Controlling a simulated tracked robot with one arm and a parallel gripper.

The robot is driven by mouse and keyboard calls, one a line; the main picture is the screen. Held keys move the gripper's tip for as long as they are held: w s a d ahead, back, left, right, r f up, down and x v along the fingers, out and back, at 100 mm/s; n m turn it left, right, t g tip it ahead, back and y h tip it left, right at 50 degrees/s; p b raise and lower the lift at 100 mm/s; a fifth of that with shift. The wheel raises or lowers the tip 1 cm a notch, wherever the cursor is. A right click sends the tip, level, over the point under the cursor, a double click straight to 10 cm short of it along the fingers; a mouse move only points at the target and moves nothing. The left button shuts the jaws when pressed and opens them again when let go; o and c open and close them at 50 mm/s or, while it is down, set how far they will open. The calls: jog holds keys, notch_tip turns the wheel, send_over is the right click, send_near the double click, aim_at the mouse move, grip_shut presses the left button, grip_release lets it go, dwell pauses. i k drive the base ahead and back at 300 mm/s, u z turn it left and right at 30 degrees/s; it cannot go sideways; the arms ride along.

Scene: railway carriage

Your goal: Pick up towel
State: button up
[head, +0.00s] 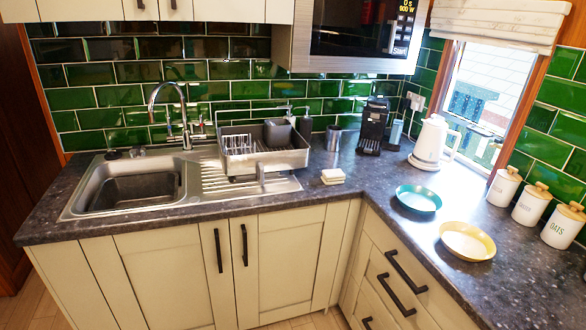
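A small cream-white folded item (332,176), which looks like a folded towel, lies flat on the dark countertop. It is just right of the sink's drainer and in front of the dish rack's right end. It is too small to tell its material for certain. No other towel shows. My gripper is not in view.
The steel sink (130,190) and grey dish rack (262,150) are to the left. A coffee machine (372,125), white kettle (432,143), teal plate (418,198), yellow plate (467,241) and white canisters (531,203) are to the right. Counter around the folded item is clear.

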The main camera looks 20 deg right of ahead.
aim_at(335, 176)
jog(key=i, duration=1.25)
jog(key=z, duration=0.55)
jog(key=i, duration=1.65)
jog(key=z, duration=0.55)
